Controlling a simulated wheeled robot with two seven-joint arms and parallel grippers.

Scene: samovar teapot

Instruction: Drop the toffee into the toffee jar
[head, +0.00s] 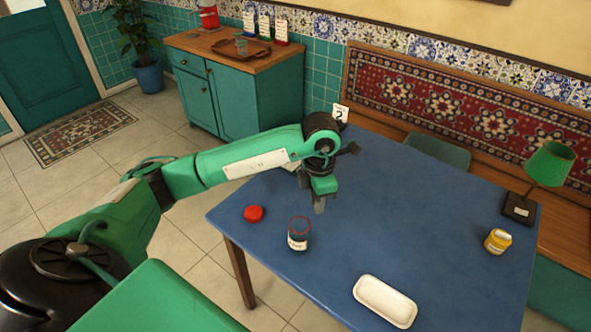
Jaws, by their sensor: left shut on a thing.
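An open glass jar (297,237) with a red rim and a white label stands upright on the blue table (420,215); I take it for the toffee jar, but its label is too small to read. A red lid (254,213) lies left of it. My left gripper (319,207) points down, a little behind and right of the jar mouth in the picture, apart from it. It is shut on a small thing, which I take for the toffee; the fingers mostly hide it. My right gripper is not in view.
A white tray (385,301) lies at the front of the table. A yellow jar (497,241) and a green lamp (548,165) stand at the right. A number card (340,113) shows behind my left wrist. The middle of the table is clear.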

